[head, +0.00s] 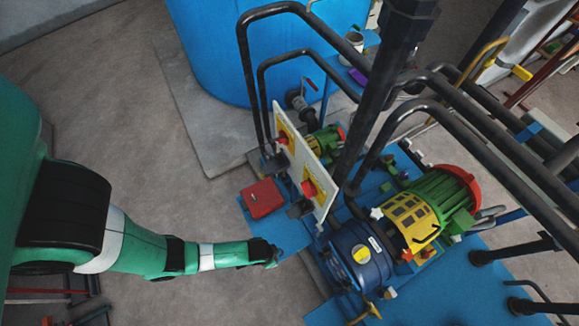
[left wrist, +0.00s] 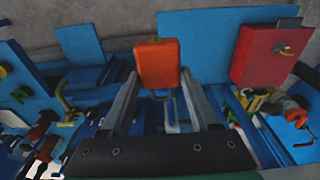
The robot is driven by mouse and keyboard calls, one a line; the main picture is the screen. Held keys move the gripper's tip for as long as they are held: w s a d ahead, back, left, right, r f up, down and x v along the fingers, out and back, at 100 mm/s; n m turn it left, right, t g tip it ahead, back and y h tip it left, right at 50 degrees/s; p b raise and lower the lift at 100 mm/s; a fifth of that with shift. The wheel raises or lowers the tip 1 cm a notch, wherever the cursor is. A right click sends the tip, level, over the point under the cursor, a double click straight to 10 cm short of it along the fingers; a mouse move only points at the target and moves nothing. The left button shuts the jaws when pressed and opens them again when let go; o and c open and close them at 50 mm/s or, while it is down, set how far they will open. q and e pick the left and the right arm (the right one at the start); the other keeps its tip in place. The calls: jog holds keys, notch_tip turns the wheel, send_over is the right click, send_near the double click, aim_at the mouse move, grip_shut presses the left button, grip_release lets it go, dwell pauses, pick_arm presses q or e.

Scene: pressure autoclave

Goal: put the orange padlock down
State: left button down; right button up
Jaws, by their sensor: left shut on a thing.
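The orange padlock (left wrist: 158,62) is in the left wrist view, between the fingertips of my left gripper (left wrist: 158,82). The gripper is shut on it, with its orange body pointing away from the palm. In the head view my left gripper (head: 270,254) is at the near edge of a blue shelf (head: 282,232); the padlock cannot be made out there. My right gripper is not in view.
A red box (head: 262,198) sits on the blue shelf; it also shows in the left wrist view (left wrist: 272,54). A white panel with red switches (head: 308,172) stands beside it. A blue-and-yellow motor pump (head: 362,257) and dark pipe rails (head: 470,125) fill the right.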

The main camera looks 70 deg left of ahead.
pick_arm(q)
notch_tip(320, 180, down, 9)
jog(key=b, duration=0.6)
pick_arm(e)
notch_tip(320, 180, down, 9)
pick_arm(q)
jog(key=shift+w+f, duration=0.1)
jog(key=b, duration=1)
send_over(285, 233)
jog(key=s+d, duration=0.1)
jog(key=d, duration=0.1)
jog(key=f, duration=0.9)
jog(key=shift+s+a, duration=0.1)
jog(key=shift+a, duration=0.35)
jog(key=shift+w+a, duration=0.1)
jog(key=shift+w, duration=0.15)
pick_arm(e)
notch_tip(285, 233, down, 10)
pick_arm(q)
jog(key=f+b, duration=0.3)
jog(key=shift+w+a+f, duration=0.2)
jog(key=shift+a, duration=0.05)
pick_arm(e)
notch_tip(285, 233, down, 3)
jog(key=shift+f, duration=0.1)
